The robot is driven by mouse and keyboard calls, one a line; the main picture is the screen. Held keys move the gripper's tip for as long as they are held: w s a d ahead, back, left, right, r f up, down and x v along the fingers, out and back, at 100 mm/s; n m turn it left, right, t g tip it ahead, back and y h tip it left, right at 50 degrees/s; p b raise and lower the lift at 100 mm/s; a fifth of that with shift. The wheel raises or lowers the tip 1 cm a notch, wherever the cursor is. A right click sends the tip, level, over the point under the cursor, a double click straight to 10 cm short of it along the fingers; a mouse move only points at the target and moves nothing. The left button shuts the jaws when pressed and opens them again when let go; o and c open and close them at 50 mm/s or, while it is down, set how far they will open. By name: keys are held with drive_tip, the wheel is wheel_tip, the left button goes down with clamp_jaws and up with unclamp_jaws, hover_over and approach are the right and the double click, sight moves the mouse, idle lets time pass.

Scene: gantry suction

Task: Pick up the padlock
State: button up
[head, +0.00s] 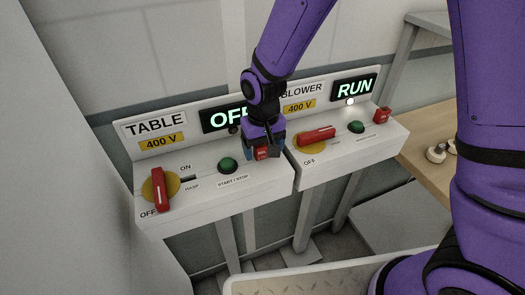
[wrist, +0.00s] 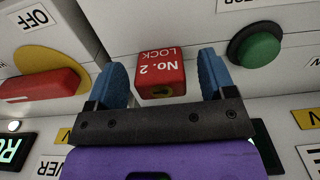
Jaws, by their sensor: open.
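A red padlock (wrist: 158,80) marked "No. 2 LOCK" sits on the white TABLE control box (head: 215,192), near its right end. It also shows small in the head view (head: 262,154). My gripper (head: 261,148) is over it and open. In the wrist view its two blue fingers stand on the left and right of the padlock, with a gap on each side. The padlock's shackle is not visible.
The TABLE box has a red rotary handle (head: 161,189) and a green button (head: 228,165). The BLOWER box has a red handle (head: 316,135) and a green button (head: 356,127). Upright panels with lit displays stand behind. A wooden bench (head: 428,135) is at the right.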

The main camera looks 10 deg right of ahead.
drive_tip(key=shift+f, duration=0.6)
drive_tip(key=c, duration=1.1)
drive_tip(key=shift+o, duration=0.2)
drive_tip(key=shift+r, duration=0.1)
